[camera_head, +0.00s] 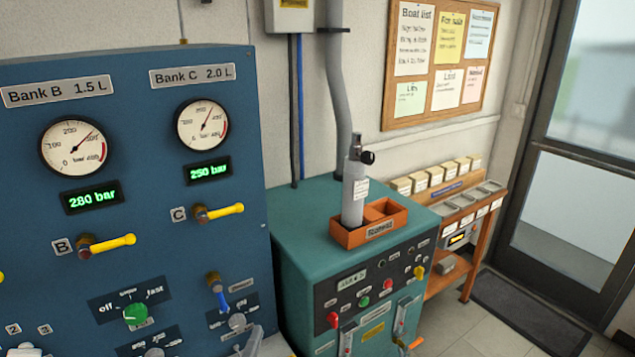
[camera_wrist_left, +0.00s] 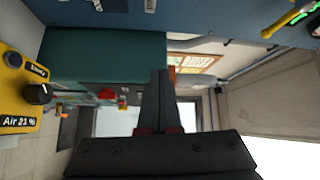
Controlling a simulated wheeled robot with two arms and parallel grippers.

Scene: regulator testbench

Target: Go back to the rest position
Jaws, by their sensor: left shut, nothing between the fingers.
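My left gripper (camera_wrist_left: 158,75) shows in the left wrist view as two dark fingers lying together, with nothing between them. Its tips are in front of the teal cabinet, apart from any handle or knob as far as I can see. In the head view only pale shapes show at the bottom edge, and I cannot make out the fingers there. My right gripper is in neither view.
The blue gauge panel (camera_head: 150,215) with yellow levers fills the left. The teal cabinet (camera_head: 300,215) bears an orange holder (camera_head: 345,238) with a grey cylinder (camera_head: 354,190). A wooden bench (camera_head: 470,265) stands behind, by the door. A yellow box (camera_wrist_left: 20,90) is at the wrist view's left.

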